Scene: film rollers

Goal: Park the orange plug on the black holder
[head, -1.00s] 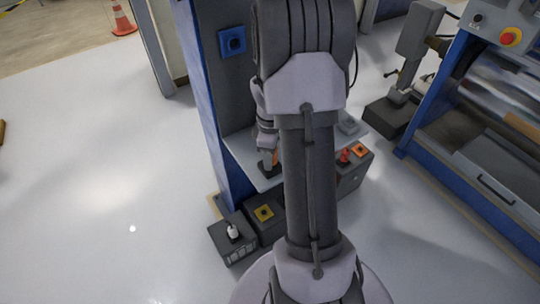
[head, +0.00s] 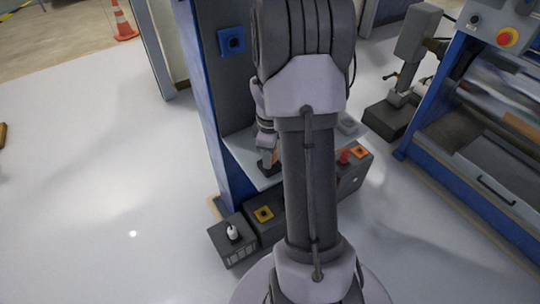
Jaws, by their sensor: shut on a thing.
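The orange plug (head: 275,157) shows as a small orange patch at the end of my gripper (head: 266,152), just left of my arm. My gripper is shut on it, though the fingers are small and partly hidden. A black holder (head: 267,168) sits right below the plug on the grey shelf (head: 250,173). The plug is at or just above the holder; I cannot tell whether it is seated. My arm hides the middle of the shelf.
Dark boxes stand below the shelf: one with a white plug (head: 232,232), one with a yellow socket (head: 264,214), one with a red plug (head: 344,157) and an orange socket (head: 360,152). A blue socket (head: 232,40) is on the panel. A roller machine (head: 490,120) stands right; left floor is clear.

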